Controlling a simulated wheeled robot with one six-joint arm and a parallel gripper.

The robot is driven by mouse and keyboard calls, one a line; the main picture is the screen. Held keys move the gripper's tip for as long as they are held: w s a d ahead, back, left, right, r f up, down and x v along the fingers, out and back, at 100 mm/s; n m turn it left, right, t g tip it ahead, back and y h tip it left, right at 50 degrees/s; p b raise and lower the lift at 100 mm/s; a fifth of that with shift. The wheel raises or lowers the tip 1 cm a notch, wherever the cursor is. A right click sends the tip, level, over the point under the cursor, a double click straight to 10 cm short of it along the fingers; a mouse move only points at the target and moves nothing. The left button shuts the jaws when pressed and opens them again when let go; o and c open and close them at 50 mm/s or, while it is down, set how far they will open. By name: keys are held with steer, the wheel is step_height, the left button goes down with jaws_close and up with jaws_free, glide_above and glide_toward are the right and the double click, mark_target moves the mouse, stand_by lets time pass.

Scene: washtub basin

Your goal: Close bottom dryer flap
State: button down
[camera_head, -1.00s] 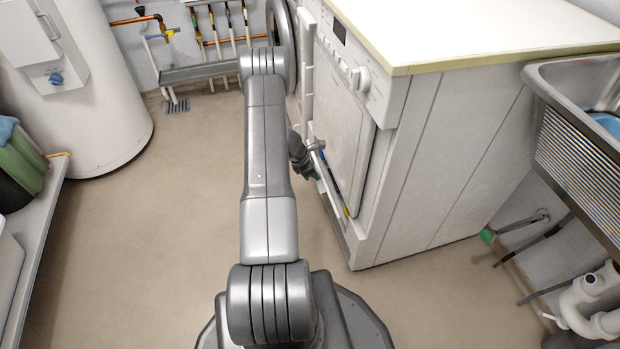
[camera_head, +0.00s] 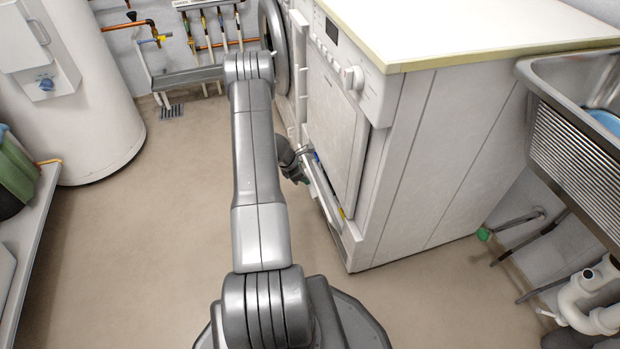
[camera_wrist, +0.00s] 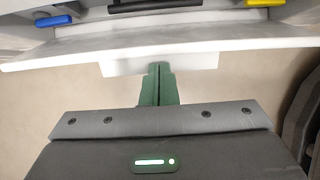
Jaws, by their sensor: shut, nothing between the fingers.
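The bottom dryer flap (camera_head: 322,190) is a long white strip low on the front of the white dryer (camera_head: 332,120). It stands open, tilted away from the front, with blue and yellow parts showing in the gap behind it. In the wrist view the flap (camera_wrist: 235,40) runs across the top, with a blue handle (camera_wrist: 53,21) and a black bar (camera_wrist: 150,6) beyond its edge. My gripper (camera_wrist: 158,72) has green fingers, shut and empty, their tips at a white tab below the flap's edge. I cannot tell whether they touch. In the head view my gripper (camera_head: 305,181) is partly hidden.
A metal sink (camera_head: 575,130) with pipes is at the right. A white tank (camera_head: 85,110) and a grey bench (camera_head: 30,250) are at the left. The floor (camera_head: 150,240) left of my arm is clear.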

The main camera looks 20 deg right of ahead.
steer(key=d+r+p, duration=0.3)
steer(key=r, duration=0.6)
steer(key=shift+p, duration=0.4)
steer(key=shift+f, duration=0.1)
steer(key=f, duration=0.2)
steer(key=a+f+b, duration=0.1)
steer(key=f, duration=0.2)
steer(key=f+b, duration=0.1)
steer(key=f, duration=0.2)
steer(key=shift+a+f, duration=0.15)
steer(key=shift+a, duration=0.1)
steer(key=shift+d, duration=0.65)
steer(key=shift+a, duration=0.1)
